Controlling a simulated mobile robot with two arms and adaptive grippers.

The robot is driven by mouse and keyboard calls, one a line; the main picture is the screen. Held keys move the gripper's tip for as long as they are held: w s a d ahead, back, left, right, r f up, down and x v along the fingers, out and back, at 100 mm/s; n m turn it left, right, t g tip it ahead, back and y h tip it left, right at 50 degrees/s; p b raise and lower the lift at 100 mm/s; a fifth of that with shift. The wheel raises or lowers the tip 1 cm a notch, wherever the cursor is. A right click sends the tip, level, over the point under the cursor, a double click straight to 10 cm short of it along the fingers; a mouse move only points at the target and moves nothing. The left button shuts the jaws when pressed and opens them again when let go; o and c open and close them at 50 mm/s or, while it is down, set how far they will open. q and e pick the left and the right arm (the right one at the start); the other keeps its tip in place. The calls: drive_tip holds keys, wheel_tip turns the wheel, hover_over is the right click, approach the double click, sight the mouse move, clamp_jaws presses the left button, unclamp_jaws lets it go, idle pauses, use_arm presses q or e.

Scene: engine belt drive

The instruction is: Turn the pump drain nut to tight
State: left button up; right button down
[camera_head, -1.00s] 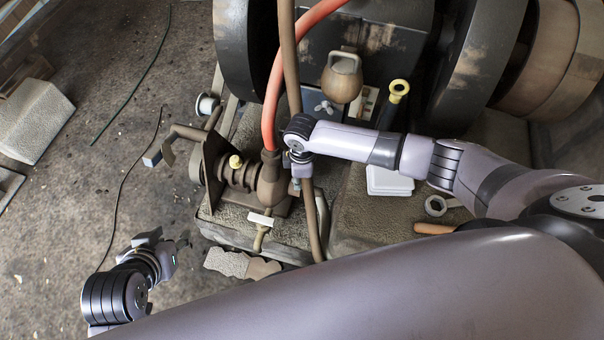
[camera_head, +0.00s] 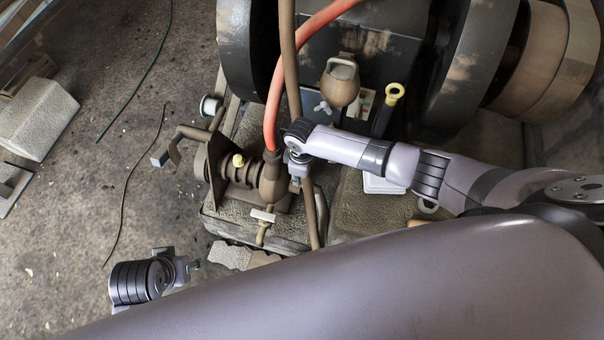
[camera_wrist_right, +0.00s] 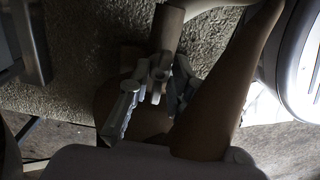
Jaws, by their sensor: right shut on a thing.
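The brown pump (camera_head: 262,180) sits on a stone-like block, with a red hose entering its top. My right gripper (camera_head: 298,178) reaches down beside the pump's right end, and its fingers are mostly hidden by my wrist there. In the right wrist view the fingers of the right gripper (camera_wrist_right: 154,88) stand on either side of a small grey nut (camera_wrist_right: 159,75), shut on it, in front of the brown pump body (camera_wrist_right: 150,118). I cannot read the nut's angle. My left gripper (camera_head: 190,266) hangs over the floor at lower left, away from the pump; its fingers are too small to judge.
A brown pipe (camera_head: 291,60) and the red hose (camera_head: 281,80) run close beside my right wrist. A valve with a pale tag (camera_head: 263,215) is in front of the pump. A white box (camera_head: 382,185) lies right of it.

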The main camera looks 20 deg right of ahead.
drive_tip(key=shift+s+a+f, duration=0.1)
drive_tip(key=shift+s, duration=0.1)
drive_tip(key=c, duration=1.7)
unclamp_jaws()
drive_tip(key=shift+w, duration=0.1)
drive_tip(key=shift+w+r, duration=0.1)
drive_tip(key=shift+r, duration=0.45)
wheel_tip(320, 180, up, 11)
drive_tip(key=shift+r, duration=0.1)
